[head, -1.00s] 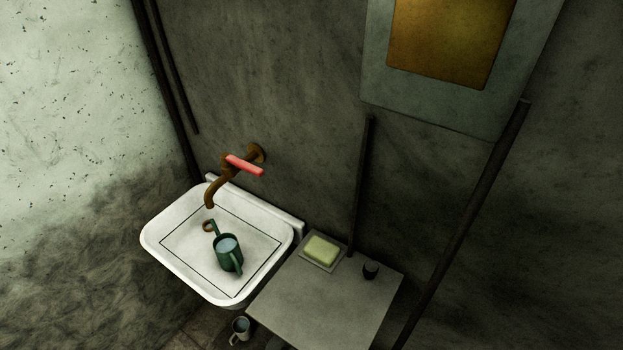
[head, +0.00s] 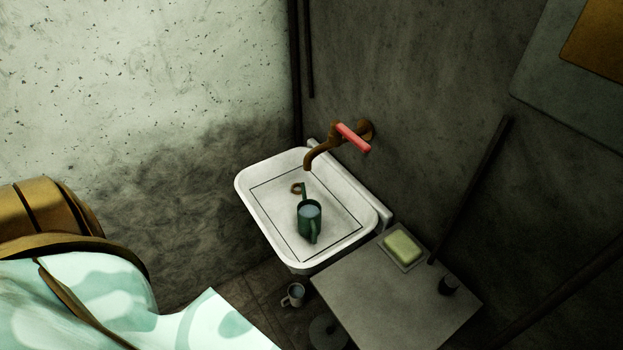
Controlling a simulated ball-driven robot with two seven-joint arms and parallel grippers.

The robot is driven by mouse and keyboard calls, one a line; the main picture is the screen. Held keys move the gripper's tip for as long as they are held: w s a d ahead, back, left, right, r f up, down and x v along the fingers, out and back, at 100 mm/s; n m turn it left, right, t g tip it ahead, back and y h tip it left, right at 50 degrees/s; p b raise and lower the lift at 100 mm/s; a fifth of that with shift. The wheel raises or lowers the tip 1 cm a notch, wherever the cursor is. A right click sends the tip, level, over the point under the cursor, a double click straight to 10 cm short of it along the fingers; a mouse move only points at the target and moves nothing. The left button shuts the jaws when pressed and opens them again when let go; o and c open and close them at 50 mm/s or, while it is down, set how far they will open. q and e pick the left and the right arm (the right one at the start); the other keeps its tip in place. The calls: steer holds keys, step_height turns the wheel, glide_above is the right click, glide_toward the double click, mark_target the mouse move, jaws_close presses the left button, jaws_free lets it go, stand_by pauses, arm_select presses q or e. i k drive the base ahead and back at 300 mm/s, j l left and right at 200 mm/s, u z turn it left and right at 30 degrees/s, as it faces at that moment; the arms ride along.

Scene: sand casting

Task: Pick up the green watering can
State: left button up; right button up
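The green watering can (head: 311,220) stands in the white sink (head: 262,224), in the middle of the head view. Its spout points up and back toward the brown drain ring, and its handle faces the front. Its open top shows a pale blue-grey surface that looks like water. Nothing touches it but the sink. Neither of my grippers shows in the view.
A brown tap (head: 322,153) with a red lever (head: 353,138) juts from the wall over the sink. A grey table (head: 390,300) beside the sink bears a soap bar (head: 402,247) and a dark cup (head: 448,285). A mug (head: 293,295) is below. Large brown and mint-patterned shapes fill the lower left.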

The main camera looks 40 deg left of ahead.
mark_target(309, 212)
steer(key=j+u, duration=0.3)
steer(key=u, duration=0.15)
steer(key=k+j+u, duration=0.1)
steer(key=j+u, duration=0.3)
steer(key=l, duration=0.1)
